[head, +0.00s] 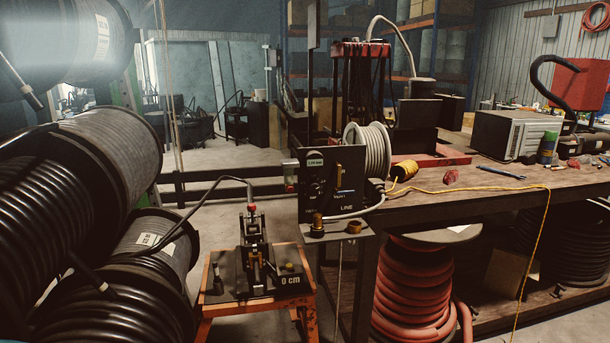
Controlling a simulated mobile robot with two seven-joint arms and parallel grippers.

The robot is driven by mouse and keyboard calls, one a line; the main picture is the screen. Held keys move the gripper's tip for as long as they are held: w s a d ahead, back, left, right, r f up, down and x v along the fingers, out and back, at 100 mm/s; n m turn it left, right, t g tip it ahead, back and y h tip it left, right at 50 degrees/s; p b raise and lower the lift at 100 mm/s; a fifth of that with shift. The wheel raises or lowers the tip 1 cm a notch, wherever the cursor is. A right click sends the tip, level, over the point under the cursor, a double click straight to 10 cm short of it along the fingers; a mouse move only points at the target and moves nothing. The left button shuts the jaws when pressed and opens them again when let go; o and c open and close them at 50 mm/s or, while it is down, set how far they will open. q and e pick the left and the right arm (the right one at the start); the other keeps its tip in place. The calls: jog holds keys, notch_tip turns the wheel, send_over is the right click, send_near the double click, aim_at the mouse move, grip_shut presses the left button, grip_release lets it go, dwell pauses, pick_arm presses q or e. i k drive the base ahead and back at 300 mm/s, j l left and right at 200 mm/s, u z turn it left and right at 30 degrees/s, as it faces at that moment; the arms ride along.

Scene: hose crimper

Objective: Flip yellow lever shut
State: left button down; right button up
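A black hose crimper (252,245) stands upright on a small orange stool (255,309). It has a red-tipped part at its top. A small yellowish upright piece (256,271) shows at its lower front; I cannot tell if this is the yellow lever or how it is set. A box marked "0 cm" (290,276) sits at its right. A dark control panel marked "LINE" (331,185) stands right of and above the crimper, with brass-coloured fittings (354,227) at its bottom edge. Neither of my grippers is in view.
Large black hose reels (110,150) crowd the left side. A wooden workbench (470,196) fills the right, with a white hose spool (368,150), a yellow plug (404,170) and a microwave-like box (512,134). A red hose coil (413,290) stands below. Some floor shows left of the stool.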

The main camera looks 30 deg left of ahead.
aim_at(338, 166)
jog(key=i+j+u, duration=0.1)
jog(key=i+j, duration=0.15)
jog(key=i, duration=0.15)
jog(key=i+j+u, duration=0.1)
jog(key=i+j, duration=0.15)
jog(key=i, duration=0.15)
jog(key=i+j+u, duration=0.1)
jog(key=i, duration=0.3)
jog(key=j, duration=0.1)
